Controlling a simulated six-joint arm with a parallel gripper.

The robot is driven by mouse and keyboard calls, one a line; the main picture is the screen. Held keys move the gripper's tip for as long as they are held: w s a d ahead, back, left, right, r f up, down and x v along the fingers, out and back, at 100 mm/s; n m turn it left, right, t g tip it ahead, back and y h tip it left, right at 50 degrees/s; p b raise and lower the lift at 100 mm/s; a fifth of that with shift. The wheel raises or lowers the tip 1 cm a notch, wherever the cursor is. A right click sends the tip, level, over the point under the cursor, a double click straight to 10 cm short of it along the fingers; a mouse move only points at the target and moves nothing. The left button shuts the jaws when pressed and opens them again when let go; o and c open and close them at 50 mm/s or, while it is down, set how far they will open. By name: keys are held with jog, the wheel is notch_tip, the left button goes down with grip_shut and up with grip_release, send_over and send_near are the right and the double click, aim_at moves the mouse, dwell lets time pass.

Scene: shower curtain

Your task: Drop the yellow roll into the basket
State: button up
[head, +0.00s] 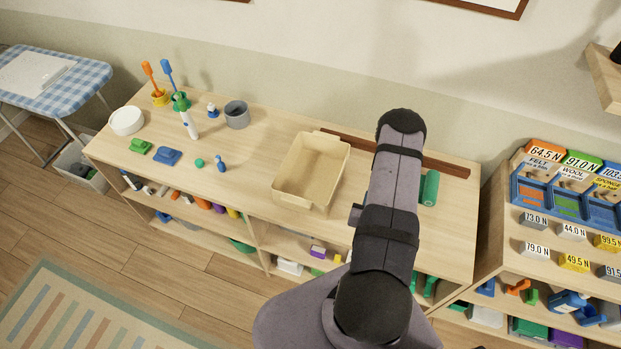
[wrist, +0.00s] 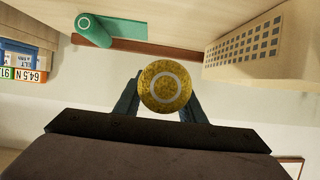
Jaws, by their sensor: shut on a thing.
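My gripper (wrist: 163,92) is shut on the yellow roll (wrist: 164,86) in the wrist view. The roll is seen end-on, with a pale ring on its round face, between the two dark fingers. In the head view my arm hides both the gripper and the roll. The cream basket (head: 299,201) stands on the wooden shelf top, left of my arm, and its visible inside is empty. Its perforated side (wrist: 245,50) shows at the upper right of the wrist view, apart from the held roll.
A green roll (head: 429,188) lies on the shelf top (head: 240,190) right of my arm, near a brown strip (head: 448,166) along the back. Toothbrushes, a grey cup (head: 237,114) and small blocks stand on the left. A rack with labelled blocks (head: 572,232) is at right.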

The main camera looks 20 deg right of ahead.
jog(key=w+a+r+n+t+y+b, duration=0.1)
jog(key=w+r+n+y, duration=0.1)
jog(key=w+r, duration=0.45)
jog(key=w+a+r+n+t+y+b, duration=0.15)
jog(key=w+r, duration=0.25)
jog(key=w, duration=0.6)
jog(key=w+a+n+y, duration=0.3)
jog(key=w+a, duration=0.1)
jog(key=w, duration=0.1)
jog(key=a+f+n+t+y, duration=0.1)
jog(key=a+f+n+y, duration=0.1)
jog(key=f, duration=0.4)
jog(key=shift+a+y, duration=0.35)
jog(key=shift+a, duration=0.45)
jog(key=shift+s+f, duration=0.1)
jog(key=shift+f, duration=0.1)
jog(key=shift+f+b, duration=2.05)
jog(key=shift+f, duration=0.85)
jog(key=o, duration=1.1)
